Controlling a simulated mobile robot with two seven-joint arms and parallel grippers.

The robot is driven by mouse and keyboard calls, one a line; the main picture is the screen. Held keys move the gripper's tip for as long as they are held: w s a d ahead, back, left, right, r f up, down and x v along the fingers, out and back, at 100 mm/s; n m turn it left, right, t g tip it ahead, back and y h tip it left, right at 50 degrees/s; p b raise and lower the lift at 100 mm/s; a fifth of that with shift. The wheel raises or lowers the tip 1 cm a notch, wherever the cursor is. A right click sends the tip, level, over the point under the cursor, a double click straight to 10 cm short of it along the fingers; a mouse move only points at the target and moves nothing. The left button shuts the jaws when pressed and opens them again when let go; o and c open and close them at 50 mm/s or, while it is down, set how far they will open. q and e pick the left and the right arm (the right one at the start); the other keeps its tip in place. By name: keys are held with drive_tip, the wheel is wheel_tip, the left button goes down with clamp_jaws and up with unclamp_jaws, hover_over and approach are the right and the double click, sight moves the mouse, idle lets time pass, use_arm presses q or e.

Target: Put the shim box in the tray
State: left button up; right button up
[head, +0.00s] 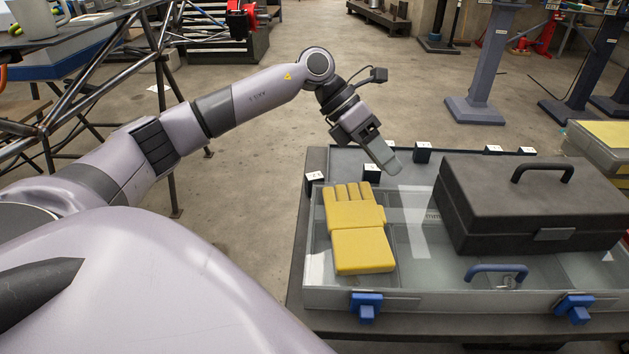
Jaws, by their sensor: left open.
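My left gripper (384,157) hangs above the far left part of a wide clear case (440,300), with its fingers pointing down to the right. It is open with nothing seen between its fingers. The case has a blue handle and two blue latches along its near side. It lies flat on a dark surface (308,215); it may be the shim box, but no label names it. A yellow glove (362,250) and a closed black toolbox (535,205) lie on top of the case. I cannot pick out the tray for certain. My right gripper is not in view.
Several small black blocks with white tops, one of them (422,153), stand along the far and left edges of the dark surface. A clear bin with a yellow top (605,135) is at the right. A tube frame (85,95) stands at the left. Bare floor lies between.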

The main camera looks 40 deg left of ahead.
use_arm(q)
drive_tip(key=a+f+g+y, duration=0.1)
drive_tip(key=a+f+y, duration=0.25)
drive_tip(key=a, duration=0.25)
drive_tip(key=g+y, duration=0.2)
drive_tip(key=y, duration=0.3)
hover_over(315, 176)
drive_tip(key=shift+w+d+r+n, duration=0.1)
drive_tip(key=shift+d+n, duration=0.05)
drive_tip(key=shift+n, duration=0.25)
drive_tip(key=shift+f, duration=0.8)
drive_tip(key=shift+a+f+b, duration=0.2)
drive_tip(key=shift+f+b, duration=0.3)
drive_tip(key=shift+f, duration=0.25)
wheel_tip(315, 176, down, 4)
drive_tip(key=shift+b, duration=0.75)
drive_tip(key=shift+r, duration=0.1)
clamp_jaws()
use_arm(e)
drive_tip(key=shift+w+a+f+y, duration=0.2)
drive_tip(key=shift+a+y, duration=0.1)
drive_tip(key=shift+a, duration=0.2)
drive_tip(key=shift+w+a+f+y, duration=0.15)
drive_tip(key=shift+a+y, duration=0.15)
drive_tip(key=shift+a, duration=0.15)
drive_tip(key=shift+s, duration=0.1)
